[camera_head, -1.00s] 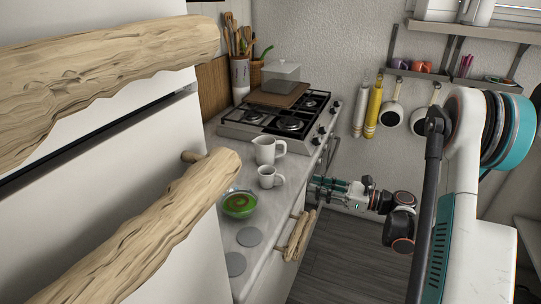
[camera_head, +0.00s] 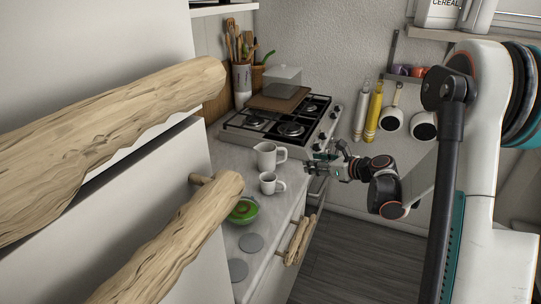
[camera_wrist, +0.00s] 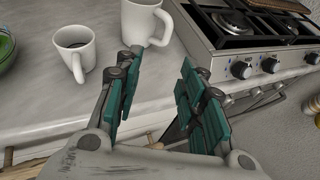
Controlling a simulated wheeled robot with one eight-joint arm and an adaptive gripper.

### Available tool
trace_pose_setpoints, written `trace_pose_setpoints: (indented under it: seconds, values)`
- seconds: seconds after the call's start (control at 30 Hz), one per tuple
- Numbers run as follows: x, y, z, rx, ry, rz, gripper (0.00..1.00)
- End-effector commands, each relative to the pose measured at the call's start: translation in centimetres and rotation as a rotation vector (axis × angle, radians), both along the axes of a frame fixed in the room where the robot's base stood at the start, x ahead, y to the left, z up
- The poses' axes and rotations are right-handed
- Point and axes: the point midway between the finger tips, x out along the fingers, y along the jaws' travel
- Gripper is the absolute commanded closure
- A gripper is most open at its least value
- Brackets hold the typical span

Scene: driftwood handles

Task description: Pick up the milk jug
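The white milk jug (camera_head: 266,156) stands upright on the counter, in front of the stove, with its handle to the right. In the wrist view the lower part of the jug (camera_wrist: 140,24) shows at the top, its upper part cut off by the frame. My gripper (camera_head: 309,168) is to the right of the jug, near the counter edge, apart from it. In the wrist view my gripper (camera_wrist: 160,82) is open, with teal pads spread and nothing between them. The jug lies beyond the left finger.
A smaller white cup (camera_head: 268,184) stands just in front of the jug. A green bowl (camera_head: 243,211) is farther forward on the counter (camera_head: 268,222). The gas stove (camera_head: 283,124) is behind the jug. Driftwood handles (camera_head: 190,250) stick out at the left.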

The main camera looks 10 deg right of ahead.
Motion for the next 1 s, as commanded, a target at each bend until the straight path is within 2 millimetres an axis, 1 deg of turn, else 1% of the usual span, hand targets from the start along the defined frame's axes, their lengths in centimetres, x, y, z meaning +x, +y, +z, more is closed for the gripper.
trace_pose_setpoints:
  seconds: [0.03, 0.1, 0.17, 0.4, 0.5, 0.83, 1.0]
  values:
    - [0.4, 0.0, 0.4, -0.012, 0.004, -0.015, 0.63]
    - [1.0, 0.1, 0.3, -0.019, 0.006, -0.028, 0.63]
    - [1.6, 0.4, -0.2, -0.019, 0.006, -0.029, 0.63]
    - [5.3, 2.4, -2.0, -0.019, 0.005, -0.027, 0.63]
    - [6.5, 3.0, -2.5, -0.018, 0.005, -0.026, 0.63]
    - [8.2, 3.8, -3.1, -0.018, 0.005, -0.027, 0.63]
    - [10.2, 4.8, -4.0, -0.018, 0.005, -0.026, 0.63]
